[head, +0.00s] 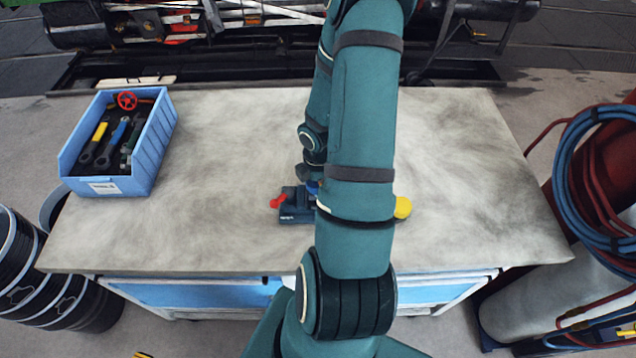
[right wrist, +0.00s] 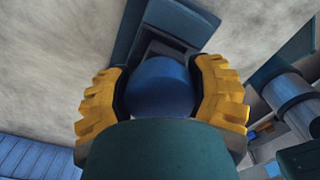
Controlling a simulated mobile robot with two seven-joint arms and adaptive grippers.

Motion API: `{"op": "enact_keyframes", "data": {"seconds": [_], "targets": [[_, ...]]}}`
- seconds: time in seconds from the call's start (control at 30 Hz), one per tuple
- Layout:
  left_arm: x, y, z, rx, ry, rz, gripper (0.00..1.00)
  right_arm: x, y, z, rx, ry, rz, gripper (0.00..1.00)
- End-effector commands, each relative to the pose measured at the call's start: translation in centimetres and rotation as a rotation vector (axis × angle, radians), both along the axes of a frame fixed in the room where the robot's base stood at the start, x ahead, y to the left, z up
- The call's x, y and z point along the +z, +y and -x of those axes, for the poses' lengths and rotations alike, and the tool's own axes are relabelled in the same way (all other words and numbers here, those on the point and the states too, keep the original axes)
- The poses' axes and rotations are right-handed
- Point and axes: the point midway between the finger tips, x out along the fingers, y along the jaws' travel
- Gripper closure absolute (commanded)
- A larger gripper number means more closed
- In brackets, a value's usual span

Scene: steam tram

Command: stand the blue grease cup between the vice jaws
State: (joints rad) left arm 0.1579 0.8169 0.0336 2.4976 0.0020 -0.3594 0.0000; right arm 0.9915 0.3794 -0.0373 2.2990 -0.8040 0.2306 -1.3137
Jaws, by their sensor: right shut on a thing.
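The blue grease cup (right wrist: 160,88) is held between the yellow fingers of my right gripper (right wrist: 158,92) in the right wrist view. A small piece of blue (head: 313,187) shows by the vice in the head view, beside my arm. The dark blue vice (head: 296,208) with a red end stands on the bench, partly hidden by my arm. In the right wrist view the vice (right wrist: 152,22) lies directly behind the cup. I cannot tell whether the cup's base is between the jaws or above them. My left gripper is not in view.
A blue bin (head: 140,172) with tools stands at the bench's left. A yellow rounded thing (head: 403,207) shows just right of my arm, partly hidden. The bench top (head: 470,180) is clear on the right. Hoses and a red cylinder stand beyond the bench's right edge.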

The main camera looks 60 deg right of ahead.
Motion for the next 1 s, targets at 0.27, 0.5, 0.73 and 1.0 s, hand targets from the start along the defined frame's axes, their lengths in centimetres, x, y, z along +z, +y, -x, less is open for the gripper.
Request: {"op": "enact_keyframes", "data": {"seconds": [0.27,0.5,0.73,1.0], "targets": [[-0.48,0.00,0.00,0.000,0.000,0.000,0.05,-0.62,-0.05,-0.02,0.000,0.000,0.001,0.84],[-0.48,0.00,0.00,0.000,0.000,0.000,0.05,-0.64,-0.05,-0.01,0.000,0.000,0.001,0.84],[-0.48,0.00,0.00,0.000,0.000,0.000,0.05,-0.64,-0.04,-0.01,0.000,-0.001,0.000,0.84],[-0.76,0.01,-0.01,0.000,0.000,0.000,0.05,-1.06,-0.04,-0.01,0.000,-0.001,0.000,0.84]]}}
